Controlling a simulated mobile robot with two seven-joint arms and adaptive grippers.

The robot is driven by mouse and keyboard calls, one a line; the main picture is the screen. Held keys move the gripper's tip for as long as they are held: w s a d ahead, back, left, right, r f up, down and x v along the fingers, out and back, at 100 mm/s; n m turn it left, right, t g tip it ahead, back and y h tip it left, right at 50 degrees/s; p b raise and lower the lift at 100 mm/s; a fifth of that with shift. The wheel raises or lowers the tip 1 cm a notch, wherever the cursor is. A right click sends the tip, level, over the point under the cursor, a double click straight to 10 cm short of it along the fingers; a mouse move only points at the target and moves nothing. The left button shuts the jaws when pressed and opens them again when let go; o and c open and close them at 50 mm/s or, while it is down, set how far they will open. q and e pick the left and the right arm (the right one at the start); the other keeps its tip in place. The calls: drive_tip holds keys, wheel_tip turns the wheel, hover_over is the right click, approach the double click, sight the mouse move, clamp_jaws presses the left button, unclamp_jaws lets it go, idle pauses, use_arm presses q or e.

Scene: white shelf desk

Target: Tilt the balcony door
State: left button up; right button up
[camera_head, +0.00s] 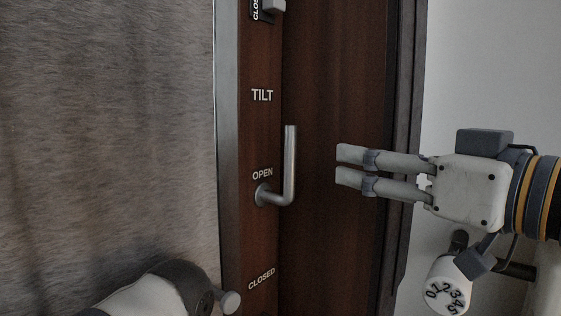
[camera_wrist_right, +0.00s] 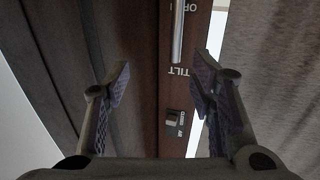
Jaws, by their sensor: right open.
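The balcony door's handle (camera_head: 290,163) is a silver lever. Its pivot is just below the word OPEN, and its grip bends to the right and points up. The words TILT, OPEN and CLOSED are printed on the dark wood frame (camera_head: 262,135). My right gripper (camera_head: 342,165) is open and empty, to the right of the handle and apart from it in the head view. In the right wrist view the open fingers (camera_wrist_right: 163,72) flank the frame, and part of the handle (camera_wrist_right: 178,32) shows upside down at the top. My left gripper is not in view.
A small lock (camera_head: 270,6) with a CLOSED label is at the top of the frame; it also shows in the wrist view (camera_wrist_right: 176,118). A grey furry panel (camera_head: 110,130) fills the left. A numbered white dial (camera_head: 447,290) is at the lower right, below my right gripper.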

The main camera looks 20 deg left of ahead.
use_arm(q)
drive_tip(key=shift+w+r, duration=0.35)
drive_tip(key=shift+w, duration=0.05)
use_arm(e)
drive_tip(key=v, duration=0.6)
drive_tip(key=shift+s, duration=0.15)
